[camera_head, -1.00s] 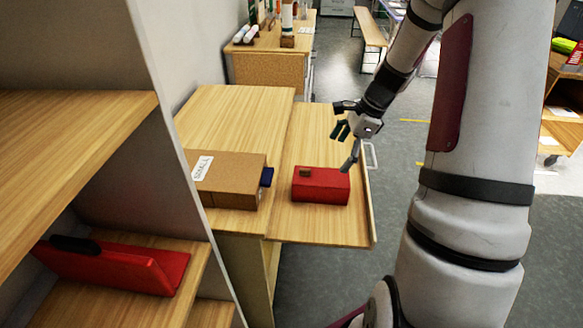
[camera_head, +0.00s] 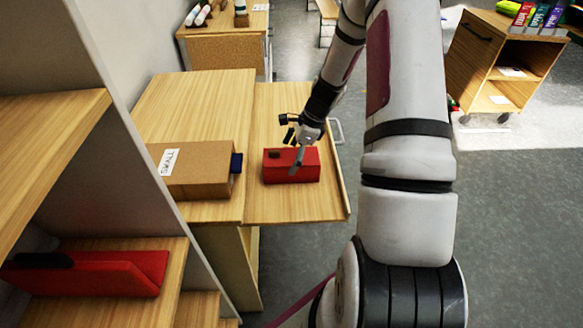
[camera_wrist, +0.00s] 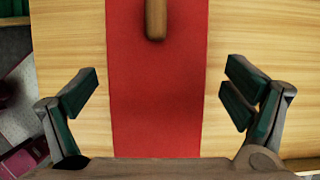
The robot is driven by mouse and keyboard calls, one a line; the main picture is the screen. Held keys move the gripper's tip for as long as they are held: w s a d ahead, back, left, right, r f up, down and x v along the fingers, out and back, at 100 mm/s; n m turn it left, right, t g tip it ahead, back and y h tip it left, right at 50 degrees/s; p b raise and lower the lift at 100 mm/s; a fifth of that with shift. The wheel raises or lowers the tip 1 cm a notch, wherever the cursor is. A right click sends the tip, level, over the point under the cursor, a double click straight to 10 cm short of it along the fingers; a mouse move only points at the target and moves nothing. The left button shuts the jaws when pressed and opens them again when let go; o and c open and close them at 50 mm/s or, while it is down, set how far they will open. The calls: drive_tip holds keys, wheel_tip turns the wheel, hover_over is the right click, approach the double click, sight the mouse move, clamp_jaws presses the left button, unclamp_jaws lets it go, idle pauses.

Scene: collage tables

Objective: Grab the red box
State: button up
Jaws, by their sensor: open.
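The red box (camera_head: 308,168) lies on the pulled-out wooden board of the table, with a small brown handle or block (camera_head: 275,155) on its top. My gripper (camera_head: 294,150) is at the box, with a finger in front of it in the head view. In the wrist view my gripper (camera_wrist: 160,103) is open, its fingers well apart on either side of the red box (camera_wrist: 158,105). Wood shows between the box and each finger. The brown piece (camera_wrist: 156,18) is at the top of that view. Whether the fingers are below the box's top is unclear.
A brown cardboard box (camera_head: 200,178) with a white label stands left of the red box. A raised edge (camera_head: 343,185) runs along the board's right side.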

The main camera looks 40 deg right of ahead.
drive_tip(key=shift+x, duration=1.9)
drive_tip(key=shift+s, duration=0.1)
drive_tip(key=c, duration=1.3)
drive_tip(key=shift+r, duration=0.1)
